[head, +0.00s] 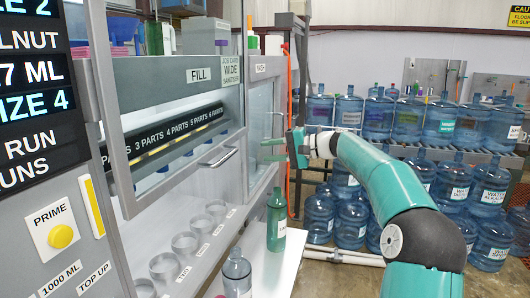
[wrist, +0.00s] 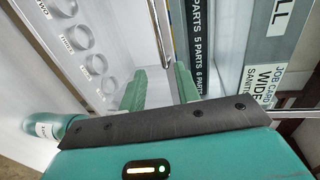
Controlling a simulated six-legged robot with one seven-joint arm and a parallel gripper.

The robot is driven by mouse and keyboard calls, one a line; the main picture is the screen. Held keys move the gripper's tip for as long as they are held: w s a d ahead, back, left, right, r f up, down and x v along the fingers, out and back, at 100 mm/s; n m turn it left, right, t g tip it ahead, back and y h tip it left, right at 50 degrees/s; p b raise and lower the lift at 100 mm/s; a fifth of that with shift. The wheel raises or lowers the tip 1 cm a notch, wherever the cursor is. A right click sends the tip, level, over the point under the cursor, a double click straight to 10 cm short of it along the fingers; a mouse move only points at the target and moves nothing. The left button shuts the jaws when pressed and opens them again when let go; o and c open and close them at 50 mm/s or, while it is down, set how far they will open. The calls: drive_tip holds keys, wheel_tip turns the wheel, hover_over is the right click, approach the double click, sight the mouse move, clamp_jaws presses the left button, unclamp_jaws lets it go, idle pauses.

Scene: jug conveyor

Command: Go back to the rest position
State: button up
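My gripper (head: 270,150) is held out in front of the grey cabinet, at the middle of the head view. In the wrist view its two green fingers (wrist: 158,84) stand apart with nothing between them, so it is open and empty. My teal arm (head: 385,180) reaches in from the lower right.
A green bottle (head: 277,222) stands on a white ledge (head: 268,262) below my gripper. A clear bottle (head: 237,275) is nearer. The cabinet (head: 185,85) has a FILL sign and several ring holders (head: 184,243). Water jugs (head: 440,117) fill racks at right.

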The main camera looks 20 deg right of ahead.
drive_tip(key=shift+a, duration=0.1)
drive_tip(key=s+a+f+n+g+h, duration=0.2)
drive_tip(key=s+a+f+h, duration=0.1)
drive_tip(key=s+a, duration=0.5)
drive_tip(key=s+a+f+n+g+h, duration=0.1)
drive_tip(key=s+a+f+g+h, duration=0.15)
drive_tip(key=s+a, duration=0.45)
drive_tip(key=s+d+f+n+h, duration=0.1)
drive_tip(key=s+f, duration=0.4)
drive_tip(key=s, duration=0.8)
drive_tip(key=s+d+f+n+h, duration=0.2)
drive_tip(key=s+f+h, duration=0.4)
drive_tip(key=s, duration=0.8)
drive_tip(key=shift+s+f+n+t, duration=0.15)
drive_tip(key=shift+f+n+t, duration=0.15)
drive_tip(key=shift+n+t, duration=0.25)
